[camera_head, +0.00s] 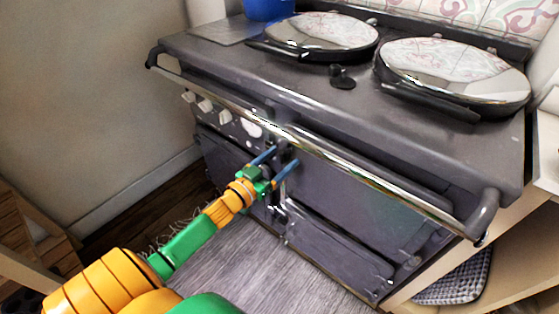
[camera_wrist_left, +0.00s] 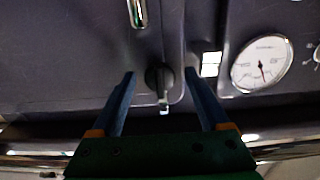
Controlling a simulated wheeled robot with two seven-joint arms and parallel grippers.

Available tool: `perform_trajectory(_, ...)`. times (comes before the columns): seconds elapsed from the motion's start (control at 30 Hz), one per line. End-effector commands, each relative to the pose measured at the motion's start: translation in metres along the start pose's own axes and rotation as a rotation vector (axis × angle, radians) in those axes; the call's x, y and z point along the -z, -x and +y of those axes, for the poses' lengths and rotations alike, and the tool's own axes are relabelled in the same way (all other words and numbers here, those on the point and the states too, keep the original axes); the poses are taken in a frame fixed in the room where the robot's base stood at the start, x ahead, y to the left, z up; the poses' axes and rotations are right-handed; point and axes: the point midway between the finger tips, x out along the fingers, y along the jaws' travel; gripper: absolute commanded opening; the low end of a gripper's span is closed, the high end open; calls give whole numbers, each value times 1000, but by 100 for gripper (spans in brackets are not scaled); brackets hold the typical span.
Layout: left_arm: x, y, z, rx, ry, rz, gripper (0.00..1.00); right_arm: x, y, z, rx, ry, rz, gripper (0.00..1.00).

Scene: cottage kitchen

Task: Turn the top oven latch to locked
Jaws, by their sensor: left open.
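My left gripper (camera_head: 279,161) reaches the front of the dark range oven, below its rail, with blue fingers open and apart. In the left wrist view the open fingers (camera_wrist_left: 160,90) stand on either side of a small dark latch knob (camera_wrist_left: 153,78) with a pale tip. The knob sits in the gap between them, and no touch is visible. In the head view the latch is mostly hidden by the gripper and rail. The upper oven door (camera_head: 345,185) is closed. My right gripper is not in view.
A shiny rail (camera_head: 340,158) runs across the oven front, close above my gripper. A round white gauge (camera_wrist_left: 262,63) is beside the latch, with white control knobs (camera_head: 205,105) further left. Two lidded hotplates (camera_head: 455,72) are on top. The floor (camera_head: 250,265) in front is clear.

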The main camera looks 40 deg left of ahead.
Motion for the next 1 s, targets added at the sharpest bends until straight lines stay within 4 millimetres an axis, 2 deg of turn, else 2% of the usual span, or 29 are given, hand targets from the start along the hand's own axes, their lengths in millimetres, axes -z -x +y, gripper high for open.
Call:
perform_trajectory(0.1,0,0,0,0,0,-1,79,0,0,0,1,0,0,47)
perform_trajectory(0.13,0,0,0,0,0,-1,76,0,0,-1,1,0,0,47)
perform_trajectory(0.4,0,0,0,0,0,-1,3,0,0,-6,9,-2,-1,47)
perform_trajectory(0.43,0,0,0,0,0,-1,0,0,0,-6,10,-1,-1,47)
perform_trajectory(1.0,-1,1,0,-1,0,-2,0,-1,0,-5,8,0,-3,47)
